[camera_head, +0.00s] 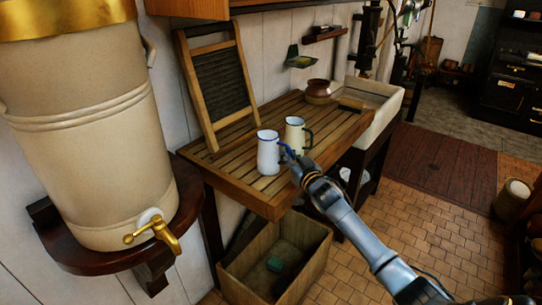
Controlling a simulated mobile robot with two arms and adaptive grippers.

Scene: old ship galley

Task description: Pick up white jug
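A white jug (268,154) with a blue rim and blue handle stands upright near the front edge of the slatted wooden drainboard (230,165). A cream jug (294,136) with a dark green handle stands just behind it to the right. My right gripper (294,163) reaches in from the lower right, at the handle side of the white jug. Its fingers are small and overlap the handle area, so I cannot tell whether they touch or grip it. My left gripper is out of view.
A washboard (219,85) leans on the wall behind the jugs. A brown pot (318,91) stands farther back, beside a pale sink (388,110). A large beige urn (90,120) with a brass tap fills the left. An open wooden crate (240,292) is on the floor below.

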